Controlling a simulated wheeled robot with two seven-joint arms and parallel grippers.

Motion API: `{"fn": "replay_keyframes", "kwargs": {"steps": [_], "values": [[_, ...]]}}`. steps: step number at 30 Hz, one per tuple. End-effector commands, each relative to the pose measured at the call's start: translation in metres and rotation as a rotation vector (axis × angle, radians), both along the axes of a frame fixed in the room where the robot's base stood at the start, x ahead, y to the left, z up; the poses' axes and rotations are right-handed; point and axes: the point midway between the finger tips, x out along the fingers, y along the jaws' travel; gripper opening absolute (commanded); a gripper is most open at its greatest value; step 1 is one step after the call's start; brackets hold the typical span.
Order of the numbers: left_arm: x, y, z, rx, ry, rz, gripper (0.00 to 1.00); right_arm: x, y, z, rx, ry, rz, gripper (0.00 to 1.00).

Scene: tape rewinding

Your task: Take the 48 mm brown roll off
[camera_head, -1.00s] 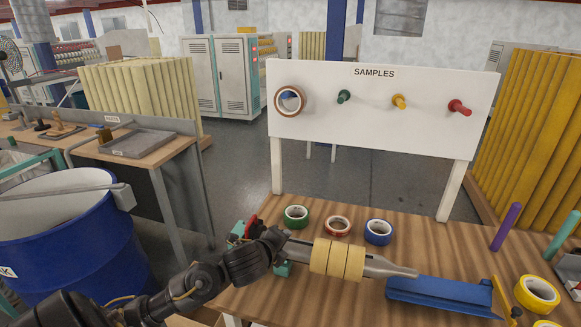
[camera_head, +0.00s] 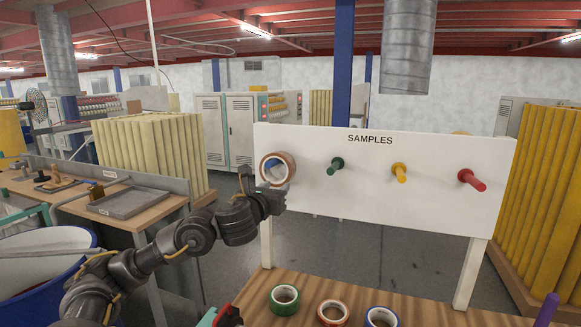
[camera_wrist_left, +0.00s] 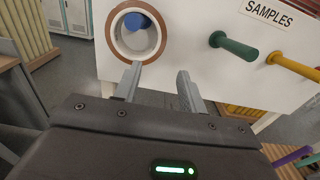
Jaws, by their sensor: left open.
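The brown roll (camera_head: 290,162) hangs on the blue peg (camera_head: 271,164) at the left end of the white SAMPLES board (camera_head: 370,205). In the left wrist view the brown roll (camera_wrist_left: 111,40) shows nearly face-on, its hole wider than the blue peg (camera_wrist_left: 137,20). My left gripper (camera_head: 269,187) is at the lower edge of the roll. In the left wrist view the left gripper (camera_wrist_left: 157,74) has its two fingers apart, with nothing held between them. The left fingertip overlaps the roll's bottom edge; I cannot tell if it touches.
Green (camera_head: 335,166), yellow (camera_head: 399,172) and red (camera_head: 471,180) pegs stick out to the right on the board. Below, a green roll (camera_head: 284,300), a red roll (camera_head: 333,313) and a blue roll (camera_head: 381,317) lie on the wooden table (camera_head: 440,310).

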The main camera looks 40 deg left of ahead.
Motion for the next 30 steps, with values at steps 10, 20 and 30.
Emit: {"fn": "replay_keyframes", "kwargs": {"steps": [10,20,30], "values": [[0.017,0.003,0.001,0.004,0.000,-0.003,0.41,-0.024,-0.001,-0.001,-0.002,0.031,0.000,0.36],[0.053,0.017,0.002,0.006,0.000,-0.001,0.41,-0.025,-0.001,0.001,-0.002,0.034,0.000,0.36],[0.077,0.027,0.002,0.003,0.002,0.000,0.41,-0.014,0.000,0.017,0.000,0.018,0.000,0.36]]}}
